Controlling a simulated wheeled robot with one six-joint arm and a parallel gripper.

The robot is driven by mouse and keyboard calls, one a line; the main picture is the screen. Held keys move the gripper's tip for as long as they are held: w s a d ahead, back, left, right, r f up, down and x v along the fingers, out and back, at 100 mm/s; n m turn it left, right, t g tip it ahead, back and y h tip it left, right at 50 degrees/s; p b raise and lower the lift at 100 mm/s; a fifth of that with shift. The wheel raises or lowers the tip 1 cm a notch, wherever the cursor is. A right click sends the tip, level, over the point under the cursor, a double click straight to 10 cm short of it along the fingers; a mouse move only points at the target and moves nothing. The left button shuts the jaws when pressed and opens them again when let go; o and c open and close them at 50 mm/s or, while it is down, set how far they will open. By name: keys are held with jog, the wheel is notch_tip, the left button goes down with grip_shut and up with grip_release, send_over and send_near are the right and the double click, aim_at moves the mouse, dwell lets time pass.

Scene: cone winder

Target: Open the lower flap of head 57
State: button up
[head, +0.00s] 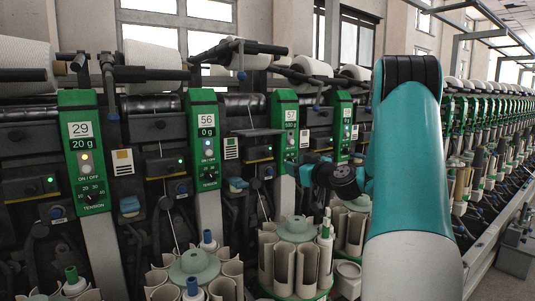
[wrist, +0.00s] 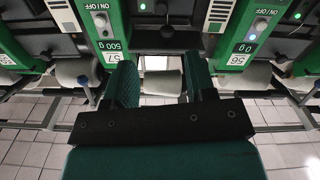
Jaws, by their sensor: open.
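Head 57 has a green panel (head: 286,130) with a white number label in the head view, between head 56 and another green panel on the right. In the wrist view, which is upside down, the 57 label (wrist: 111,57) is just left of my gripper (wrist: 160,78). My gripper is open, its two dark green fingers apart with nothing held between them. A pale cylinder shows in the gap, farther off. In the head view my wrist is in front of the lower part of head 57. I cannot pick out the lower flap clearly.
The head 56 panel (head: 205,150) and head 29 panel (head: 84,150) stand to the left. White yarn cones (head: 153,58) sit above. Round carriers with pale tubes (head: 196,268) stand below the heads. A long row of heads runs off to the right behind my arm.

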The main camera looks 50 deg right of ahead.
aim_at(268, 154)
jog(key=p+x, duration=0.3)
jog(key=x, duration=0.5)
jog(key=p+x, duration=0.2)
jog(key=x, duration=0.5)
jog(key=shift+w+a+p, duration=0.15)
jog(key=shift+w+p, duration=0.25)
jog(key=shift+w, duration=0.05)
jog(key=shift+c, duration=0.3)
grip_shut()
